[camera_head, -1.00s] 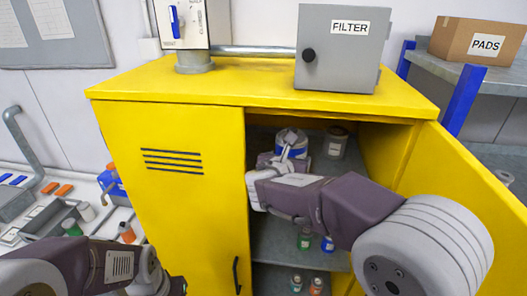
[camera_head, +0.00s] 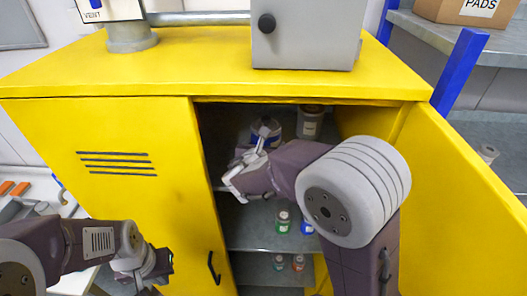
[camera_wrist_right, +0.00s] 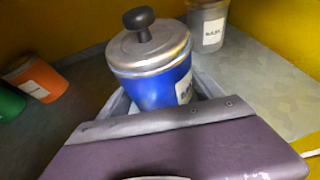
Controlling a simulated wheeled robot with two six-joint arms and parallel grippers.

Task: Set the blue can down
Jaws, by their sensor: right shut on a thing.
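The blue can (camera_head: 259,138) has a silver lid with a black knob and a white label; it also shows in the right wrist view (camera_wrist_right: 160,78). It is upright inside the yellow cabinet, at the upper shelf (camera_head: 264,228). My right gripper (camera_head: 262,150) reaches through the open doorway, its fingers closed around the can's sides. I cannot tell whether the can's base touches the shelf; the gripper hides it. My left gripper (camera_head: 155,268) is outside, low in front of the closed left door, with its jaws unclear.
A grey can (camera_head: 310,123) stands behind the blue can, to its right. In the wrist view an orange jar (camera_wrist_right: 36,78) and a green jar (camera_wrist_right: 8,102) stand at left. The open right door (camera_head: 465,190) borders my right arm. Small bottles (camera_head: 283,221) stand lower down.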

